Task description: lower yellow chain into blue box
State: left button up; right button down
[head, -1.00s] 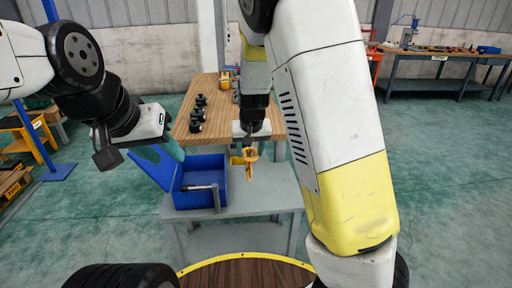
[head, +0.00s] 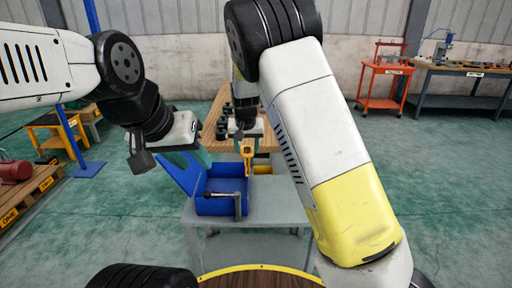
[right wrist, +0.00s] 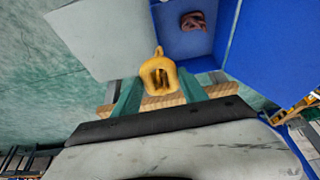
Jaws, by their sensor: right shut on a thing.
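The yellow chain (head: 247,152) hangs from my right gripper (head: 246,136) in the head view, at the back right rim of the blue box (head: 222,205). In the right wrist view the chain (right wrist: 158,74) sits between the teal fingers of my right gripper (right wrist: 160,90), which is shut on it. The box (right wrist: 285,45) shows there at the upper right. The box stands open on a grey table, its lid tilted out to the left. My left gripper (head: 190,150) is beside the lid; its fingers are mostly hidden, so its opening cannot be told.
The grey table (head: 262,210) has free room right of the box. A wooden table (head: 212,130) with several dark parts stands behind. A dark-ended bar (head: 222,194) lies across the box front.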

jog(key=w+a, duration=0.5)
jog(key=a, duration=0.1)
jog(key=shift+w+a, duration=0.35)
jog(key=shift+w, duration=0.05)
jog(key=shift+r, duration=0.1)
dwell(1.0)
notch_tip(320, 180, down, 17)
jog(key=shift+f, duration=0.2)
dwell(2.1)
jog(key=c, duration=0.5)
grip_release()
jog(key=v, duration=0.7)
jog(key=shift+s+r, duration=0.2)
jog(key=shift+r, duration=0.15)
